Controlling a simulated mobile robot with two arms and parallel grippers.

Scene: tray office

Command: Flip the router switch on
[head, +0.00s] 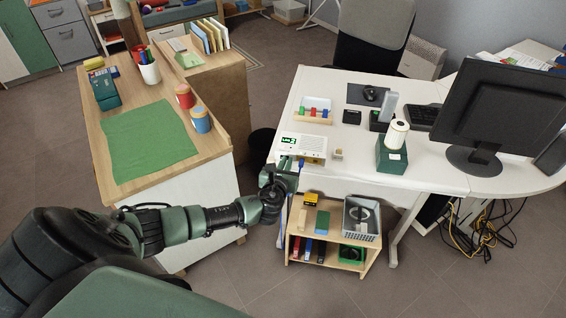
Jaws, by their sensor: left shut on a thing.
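The router (303,147) is a flat white box with a green display, on the left front of the white desk. Its switch is too small to make out. My left gripper (287,174) is at the desk's front edge, just below the router's front left. It is shut on what looks like a blue cable (301,164); the fingertips are small and partly hidden by the wrist, so the contact is not clear. My right gripper is not in view.
The white desk (345,173) also bears a dark green box (391,157) and a monitor (502,105). A low wooden shelf (292,246) stands under the desk front.

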